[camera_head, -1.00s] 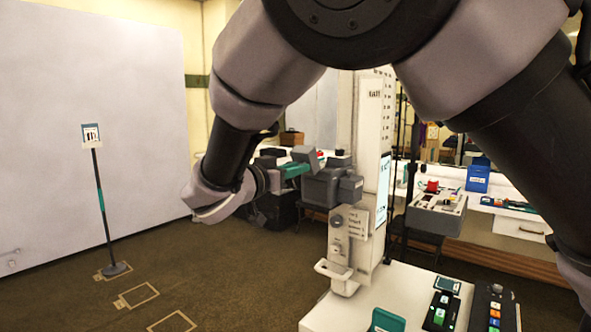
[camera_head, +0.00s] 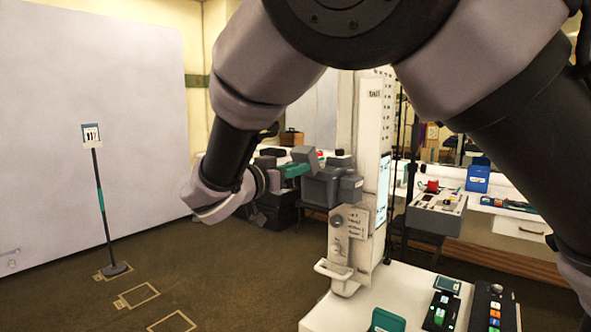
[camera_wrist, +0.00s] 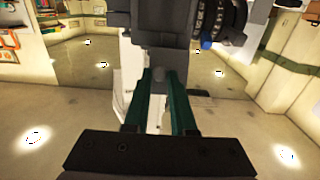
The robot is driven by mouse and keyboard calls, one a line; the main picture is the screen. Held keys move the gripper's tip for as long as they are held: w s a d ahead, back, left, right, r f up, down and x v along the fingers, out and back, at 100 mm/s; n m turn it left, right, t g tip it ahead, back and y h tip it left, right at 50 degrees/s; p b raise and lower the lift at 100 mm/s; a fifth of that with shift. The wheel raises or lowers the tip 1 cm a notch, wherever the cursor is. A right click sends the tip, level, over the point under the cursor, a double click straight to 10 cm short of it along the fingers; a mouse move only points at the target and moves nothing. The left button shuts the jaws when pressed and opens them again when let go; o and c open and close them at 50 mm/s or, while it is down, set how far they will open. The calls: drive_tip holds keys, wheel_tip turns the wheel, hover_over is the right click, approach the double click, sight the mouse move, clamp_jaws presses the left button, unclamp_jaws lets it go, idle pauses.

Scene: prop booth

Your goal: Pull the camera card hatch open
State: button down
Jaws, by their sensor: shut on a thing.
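The camera is a dark grey boxy body (camera_head: 325,188) mounted on the side of the white column, in the middle of the head view. It also shows as a grey block (camera_wrist: 163,40) in the wrist view. My gripper (camera_head: 304,168) reaches it from the left, with teal fingers. In the wrist view my gripper (camera_wrist: 166,76) is shut on a small grey part at the camera's near face, which I take for the card hatch (camera_wrist: 159,74). The fingers hide most of the hatch, so how far it stands open cannot be told.
The white column (camera_head: 371,130) rises behind the camera, with a labelled plate and handle (camera_head: 336,270) below it. A white counter (camera_head: 350,313) with button panels stands at the front. A sign stand (camera_head: 102,215) is at left.

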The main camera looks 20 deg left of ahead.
sight(303, 156)
drive_tip(key=shift+w+d+r+g+y, duration=0.1)
drive_tip(key=shift+w+r+g+y, duration=0.1)
drive_tip(key=shift+r+g, duration=0.3)
drive_tip(key=shift+w+d+r+g+y, duration=0.1)
drive_tip(key=shift+r+g+y, duration=0.1)
drive_tip(key=shift+r+g, duration=0.3)
drive_tip(key=shift+w+r+g+y, duration=0.25)
drive_tip(key=shift+r+g+y, duration=0.2)
drive_tip(key=shift+g, duration=0.65)
drive_tip(key=c, duration=0.7)
unclamp_jaws()
drive_tip(key=shift+c, duration=0.2)
drive_tip(key=shift+r, duration=0.1)
drive_tip(key=v, duration=1)
drive_tip(key=shift+s, duration=0.35)
drive_tip(key=shift+a+r, duration=0.1)
